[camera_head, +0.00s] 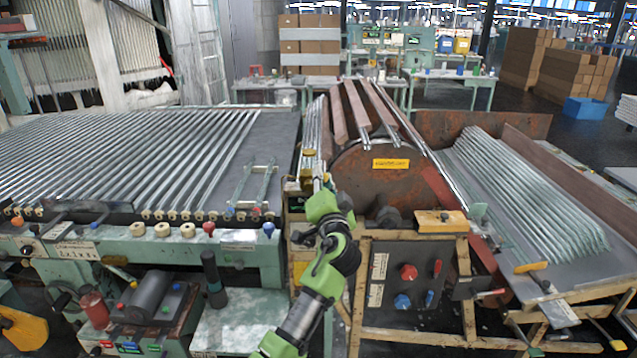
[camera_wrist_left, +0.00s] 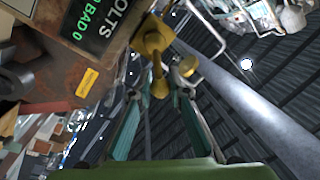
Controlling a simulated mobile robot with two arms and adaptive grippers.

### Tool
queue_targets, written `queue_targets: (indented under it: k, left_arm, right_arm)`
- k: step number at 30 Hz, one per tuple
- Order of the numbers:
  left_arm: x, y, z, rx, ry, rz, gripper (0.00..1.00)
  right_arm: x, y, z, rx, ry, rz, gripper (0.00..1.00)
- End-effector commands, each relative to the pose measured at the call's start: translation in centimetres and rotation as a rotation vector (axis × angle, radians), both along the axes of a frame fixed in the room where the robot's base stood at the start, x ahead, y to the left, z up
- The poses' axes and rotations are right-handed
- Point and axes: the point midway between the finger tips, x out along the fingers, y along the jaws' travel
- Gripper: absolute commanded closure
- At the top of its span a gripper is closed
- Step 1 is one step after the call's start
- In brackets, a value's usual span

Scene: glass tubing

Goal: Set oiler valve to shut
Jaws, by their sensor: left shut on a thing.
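The oiler valve shows in the left wrist view as a yellow brass fitting with a lever (camera_wrist_left: 157,62), hanging down beside a dark panel with green lettering. My left gripper (camera_wrist_left: 169,90) has its two teal fingers around the lower end of this brass lever and is shut on it. In the head view, brass parts of the oiler (camera_head: 306,178) stand at the left side of the large rusty drum. My green left wrist (camera_head: 325,205) is just in front of them and hides the fingertips and part of the valve. My right gripper is in neither view.
A table of glass tubes (camera_head: 120,150) lies to the left, and a sloped rack of tubes (camera_head: 525,200) to the right. The rusty drum housing (camera_head: 365,180) and a control panel (camera_head: 395,280) with red and blue knobs are close to my left arm.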

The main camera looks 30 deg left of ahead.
Motion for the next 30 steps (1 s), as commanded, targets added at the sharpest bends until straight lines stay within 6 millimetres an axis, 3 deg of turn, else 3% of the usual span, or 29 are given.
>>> queue_targets:
  k: [18, 30]
  left_arm:
    - [0.6, -1.0, -2.5, 0.469, 0.291, -0.001, 1.00]
    - [0.7, -1.1, -3.3, 0.625, 0.385, -0.001, 1.00]
  right_arm:
    - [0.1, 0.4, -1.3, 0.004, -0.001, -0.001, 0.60]
    - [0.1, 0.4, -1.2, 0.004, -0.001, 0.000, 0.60]
